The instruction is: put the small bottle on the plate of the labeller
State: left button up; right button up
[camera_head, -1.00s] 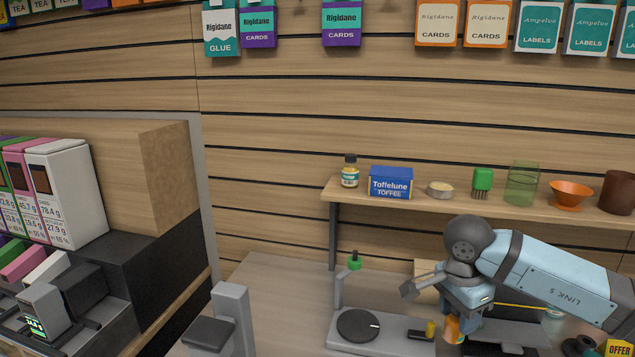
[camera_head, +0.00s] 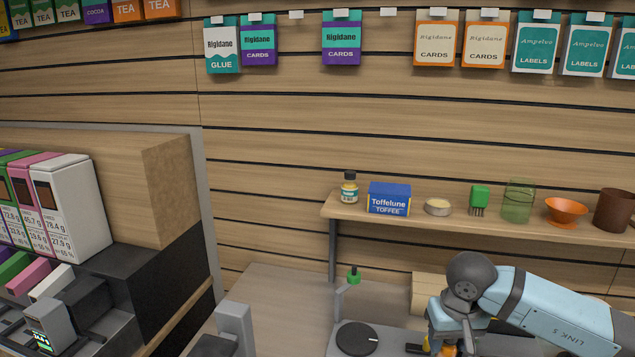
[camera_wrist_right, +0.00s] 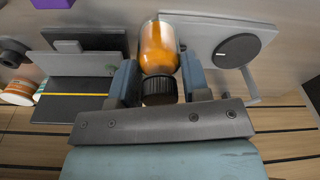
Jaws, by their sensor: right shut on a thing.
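My right gripper (camera_head: 447,340) is shut on the small bottle (camera_wrist_right: 158,45), which has orange contents and a dark cap. In the right wrist view the fingers (camera_wrist_right: 158,78) hold it at the cap end, with its body pointing away from the palm. In the head view only a bit of orange (camera_head: 449,351) shows below the gripper. The labeller's round dark plate (camera_head: 357,340) is empty, to the left of the gripper. It also shows at the upper right of the wrist view (camera_wrist_right: 238,48). My left gripper is not in view.
A shelf (camera_head: 460,221) above holds another bottle (camera_head: 349,190), a blue toffee box (camera_head: 389,199) and several other items. The labeller's post with a green knob (camera_head: 354,275) rises behind the plate. A grey stand (camera_head: 236,325) is at the left.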

pick_arm(q)
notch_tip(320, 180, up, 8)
jog(key=p, duration=0.7)
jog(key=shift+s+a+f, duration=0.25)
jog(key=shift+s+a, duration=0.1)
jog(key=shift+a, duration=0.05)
pick_arm(e)
jog(key=s+r, duration=0.3)
jog(key=r, duration=0.7)
jog(key=shift+s+r, duration=0.3)
jog(key=shift+r, duration=0.05)
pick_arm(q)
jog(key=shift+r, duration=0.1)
pick_arm(e)
jog(key=shift+f, duration=0.1)
